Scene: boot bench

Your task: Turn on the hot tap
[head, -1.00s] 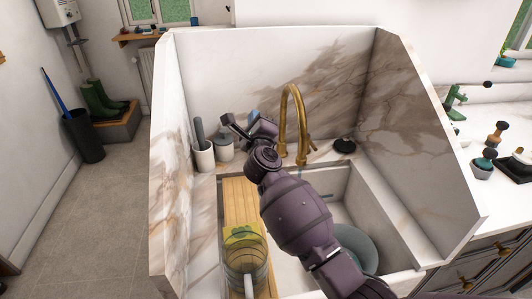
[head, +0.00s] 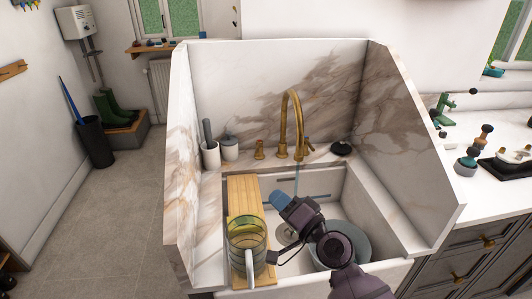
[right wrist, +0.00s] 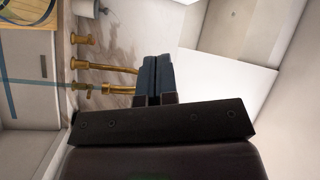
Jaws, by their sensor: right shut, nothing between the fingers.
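The brass tap has a tall curved spout (head: 291,110) at the back of the sink. A short brass handle (head: 259,149) stands to its left and a brass lever (head: 308,146) is on its right; no hot or cold marking is readable. A thin bluish stream (head: 297,178) runs down from the spout, and a bluish line also shows in the right wrist view (right wrist: 35,83). My right gripper (head: 281,198) is over the sink basin, in front of the tap and apart from the handles. Its blue fingers (right wrist: 155,78) are together and empty. My left gripper is not in view.
A clear jug (head: 246,240) stands on the wooden board (head: 242,190) at the sink's left. A grey-blue bowl (head: 350,240) is in the basin at right. Pale cups (head: 211,154) stand at the back left, and a dark round item (head: 341,148) at the back right. Marble walls enclose the sink.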

